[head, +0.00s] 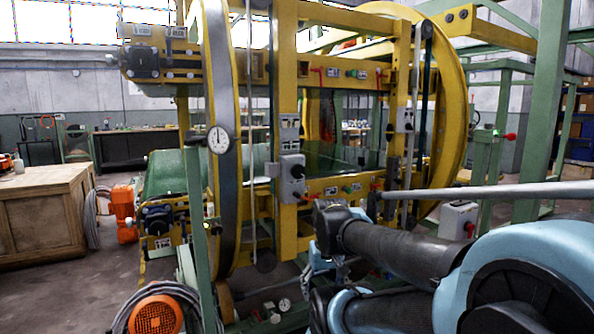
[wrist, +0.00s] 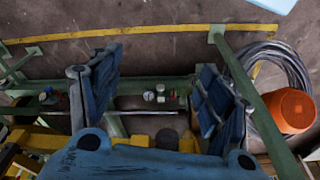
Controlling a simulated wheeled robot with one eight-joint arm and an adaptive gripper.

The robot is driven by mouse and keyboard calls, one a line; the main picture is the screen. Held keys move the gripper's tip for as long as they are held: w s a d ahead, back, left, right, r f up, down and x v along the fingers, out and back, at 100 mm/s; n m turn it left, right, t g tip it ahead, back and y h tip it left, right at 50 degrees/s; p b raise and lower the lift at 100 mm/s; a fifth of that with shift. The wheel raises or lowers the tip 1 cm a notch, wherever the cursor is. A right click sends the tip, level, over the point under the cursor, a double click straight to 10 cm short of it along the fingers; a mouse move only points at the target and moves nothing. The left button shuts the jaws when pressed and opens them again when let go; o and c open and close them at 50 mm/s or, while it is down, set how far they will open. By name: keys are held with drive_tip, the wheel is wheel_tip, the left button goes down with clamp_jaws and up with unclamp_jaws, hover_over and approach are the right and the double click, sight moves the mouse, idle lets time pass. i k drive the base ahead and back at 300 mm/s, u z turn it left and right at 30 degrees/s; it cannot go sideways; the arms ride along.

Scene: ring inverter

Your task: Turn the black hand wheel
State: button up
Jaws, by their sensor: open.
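No hand wheel shows clearly. A dark round part (head: 267,260) sits low on the front of the yellow ring machine (head: 290,100); I cannot tell if it is the black hand wheel. Another black round fitting (head: 156,221) is on the machine's lower left end. In the wrist view, a small dark round part (wrist: 167,139) shows low between my fingers, against yellow parts. My gripper (wrist: 160,68) is open and empty, its two blue padded fingers wide apart above a green floor frame. In the head view, my arm reaches in from the right, and its end is partly hidden.
A grey bar (head: 470,191) crosses in front of the machine at right. Green posts (head: 200,230) stand close by. A wooden crate (head: 45,215) is at far left.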

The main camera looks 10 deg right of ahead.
sight(298, 172)
drive_tip(key=u, duration=2.7)
drive_tip(key=i, duration=0.95)
drive_tip(key=z, duration=2.25)
